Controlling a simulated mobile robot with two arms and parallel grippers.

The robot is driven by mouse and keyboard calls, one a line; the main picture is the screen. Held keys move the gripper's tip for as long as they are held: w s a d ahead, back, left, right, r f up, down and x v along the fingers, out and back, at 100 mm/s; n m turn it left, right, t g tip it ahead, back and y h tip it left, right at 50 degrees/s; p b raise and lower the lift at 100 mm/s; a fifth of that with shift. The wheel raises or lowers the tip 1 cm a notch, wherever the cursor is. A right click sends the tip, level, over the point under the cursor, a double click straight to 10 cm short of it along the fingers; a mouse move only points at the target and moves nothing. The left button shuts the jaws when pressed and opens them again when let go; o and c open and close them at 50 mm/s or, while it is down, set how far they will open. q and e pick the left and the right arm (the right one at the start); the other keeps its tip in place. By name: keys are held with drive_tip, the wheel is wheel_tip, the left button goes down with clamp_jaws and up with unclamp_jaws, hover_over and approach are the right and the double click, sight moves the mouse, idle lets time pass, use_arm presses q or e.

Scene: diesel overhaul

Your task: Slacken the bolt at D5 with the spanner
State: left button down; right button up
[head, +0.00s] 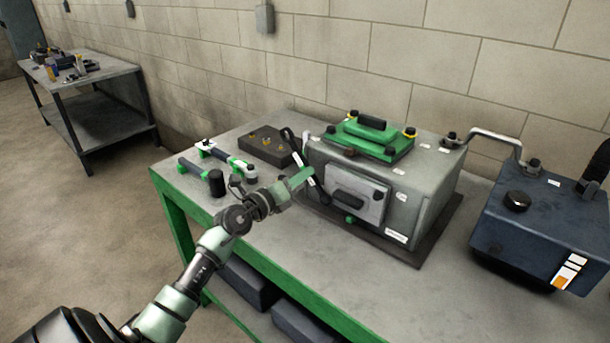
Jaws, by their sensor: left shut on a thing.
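My left gripper (302,178) has green fingers and is at the left front edge of the grey engine block (425,195). It is shut on a slender dark tool (292,145), which appears to be the spanner. The tool slants across the block's left corner; the fingers hide part of it. I cannot tell whether its end touches a bolt. Dark bolt heads show on the block, one at its top right (452,136). The small white labels are unreadable, so I cannot tell which bolt is D5. My right gripper is not in view.
A green cover (371,139) sits on the block. A dark bolt tray (270,146), green-and-dark tools (240,165) and a black cylinder (216,183) are on the bench's left. A blue tank (540,220) stands at right, joined by a pipe (495,132). The front right bench top is clear.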

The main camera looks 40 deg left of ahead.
use_arm(q)
drive_tip(key=shift+a+f+n, duration=0.2)
drive_tip(key=shift+a+n, duration=0.15)
drive_tip(key=shift+n, duration=0.15)
drive_tip(key=f+n, duration=0.1)
drive_tip(key=a+f+n, duration=0.1)
drive_tip(key=n, duration=0.1)
drive_tip(key=shift+w+a, duration=0.1)
drive_tip(key=shift+a, duration=0.1)
drive_tip(key=shift+f+n, duration=0.1)
drive_tip(key=shift+n, duration=0.2)
drive_tip(key=f+n, duration=0.2)
drive_tip(key=n, duration=0.1)
drive_tip(key=shift+a+f+p, duration=0.2)
drive_tip(key=shift+a+p, duration=0.15)
drive_tip(key=shift+a, duration=0.05)
